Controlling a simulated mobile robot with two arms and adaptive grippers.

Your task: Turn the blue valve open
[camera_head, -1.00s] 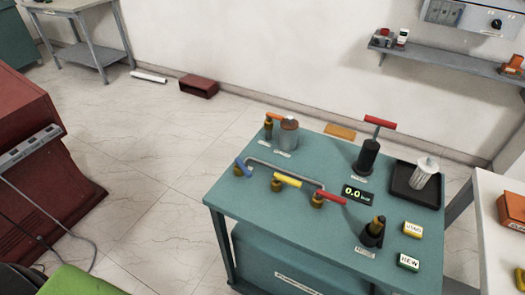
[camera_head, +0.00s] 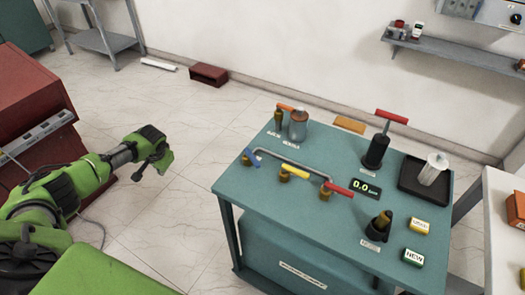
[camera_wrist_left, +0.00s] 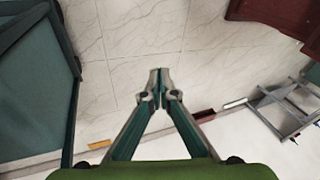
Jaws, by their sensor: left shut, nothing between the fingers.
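The blue valve handle (camera_head: 251,157) sits on a brass valve at the left end of the grey pipe on the teal table (camera_head: 300,220). Yellow (camera_head: 295,171) and red (camera_head: 338,188) valve handles follow along the same pipe to the right. My left gripper (camera_head: 152,168) is left of the table, over the floor, well apart from the blue valve. In the left wrist view its fingers (camera_wrist_left: 159,82) meet at the tips with nothing between them. My right gripper is in neither view.
A red cabinet (camera_head: 40,125) stands at the left. Open floor lies between cabinet and table.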

